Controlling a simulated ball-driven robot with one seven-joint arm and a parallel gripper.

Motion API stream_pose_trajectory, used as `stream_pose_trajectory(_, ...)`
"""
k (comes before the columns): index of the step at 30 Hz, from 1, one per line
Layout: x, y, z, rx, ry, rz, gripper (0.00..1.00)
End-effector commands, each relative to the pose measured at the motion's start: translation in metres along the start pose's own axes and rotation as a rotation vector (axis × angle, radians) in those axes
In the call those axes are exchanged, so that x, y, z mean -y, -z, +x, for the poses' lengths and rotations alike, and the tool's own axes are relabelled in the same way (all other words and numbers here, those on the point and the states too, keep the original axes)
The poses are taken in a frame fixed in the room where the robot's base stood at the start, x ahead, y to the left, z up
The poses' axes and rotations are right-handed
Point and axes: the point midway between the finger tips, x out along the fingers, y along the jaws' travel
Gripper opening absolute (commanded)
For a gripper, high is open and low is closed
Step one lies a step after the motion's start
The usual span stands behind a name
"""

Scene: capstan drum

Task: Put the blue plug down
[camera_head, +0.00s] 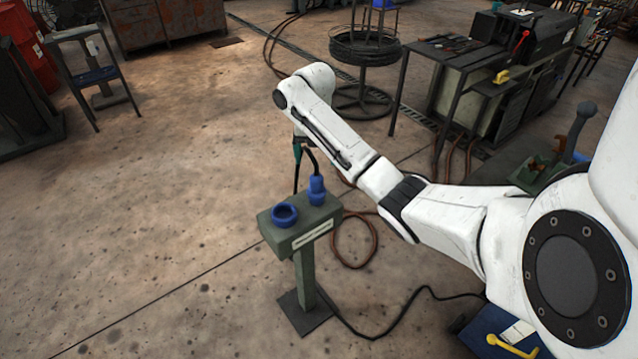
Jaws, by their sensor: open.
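The blue plug (317,191) stands upright on the right part of the top of a grey-green pedestal box (284,235). A black cable rises from the plug's top and curves up toward my wrist. An open blue ring-shaped socket (285,214) is on the box's left part, and it looks empty. The plug's lower end is hidden, so I cannot tell how deep it sits. My gripper (298,152) hangs below the wrist, above the box and up-left of the plug. It is small and partly hidden by my arm. It is open and apart from the plug's blue body.
A coiled hose (354,240) and a black cable (405,322) lie on the floor around the pedestal. A wire-coil stand (363,50) and a workbench (480,85) stand behind. A step stool (95,75) is at upper left. The floor left of the pedestal is clear.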

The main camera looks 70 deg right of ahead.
Motion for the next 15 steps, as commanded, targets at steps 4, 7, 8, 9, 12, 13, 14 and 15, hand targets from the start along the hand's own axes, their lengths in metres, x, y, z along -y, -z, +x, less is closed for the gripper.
stream_pose_trajectory(4,-0.004,0.003,0.000,-0.001,-0.005,0.005,0.88)
stream_pose_trajectory(7,-0.026,0.024,0.010,-0.011,-0.032,0.046,0.88)
stream_pose_trajectory(8,-0.036,0.034,0.014,-0.015,-0.046,0.071,0.88)
stream_pose_trajectory(9,-0.052,0.052,0.021,-0.024,-0.066,0.114,0.88)
stream_pose_trajectory(12,-0.092,0.112,0.043,-0.065,-0.124,0.271,0.88)
stream_pose_trajectory(13,-0.102,0.131,0.050,-0.079,-0.137,0.330,0.88)
stream_pose_trajectory(14,-0.110,0.151,0.056,-0.096,-0.149,0.391,0.88)
stream_pose_trajectory(15,-0.117,0.176,0.064,-0.117,-0.161,0.474,0.88)
